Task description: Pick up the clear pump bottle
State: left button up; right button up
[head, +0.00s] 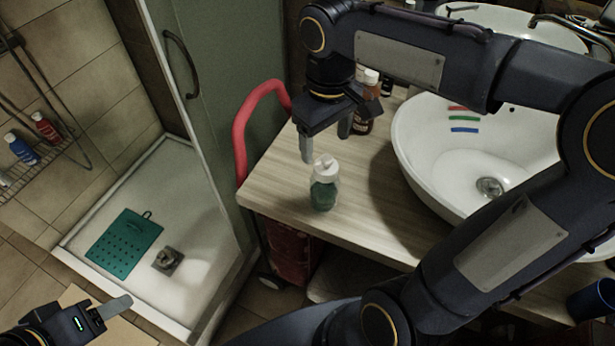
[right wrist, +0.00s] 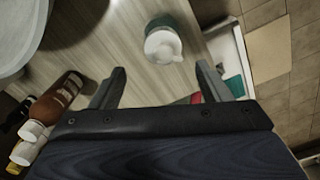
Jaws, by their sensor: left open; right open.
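The clear pump bottle (head: 324,186) stands upright near the left end of the wooden counter, with a white pump top and green contents. In the right wrist view the bottle (right wrist: 163,40) shows from above, beyond the fingertips and between their lines. My right gripper (head: 325,142) is open and empty, just above and behind the bottle in the head view; it also shows in the right wrist view (right wrist: 163,78). Nothing is between its fingers. My left gripper (head: 112,312) is open and empty at the lower left, far from the bottle.
A white basin (head: 415,140) stands on the counter (head: 290,190) to the right. Brown bottles (right wrist: 55,98) with white caps stand behind my right gripper. A red handle (head: 243,125) rises at the counter's left end. A shower tray (head: 190,235) with a green mat (head: 125,243) lies left.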

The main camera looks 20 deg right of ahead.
aim_at(326, 158)
jog(key=f, duration=0.4)
jog(key=s+f, duration=0.1)
jog(key=f, duration=0.2)
jog(key=shift+a, duration=0.1)
jog(key=shift+r, duration=0.1)
jog(key=c, duration=1.4)
jog(key=shift+r, duration=0.15)
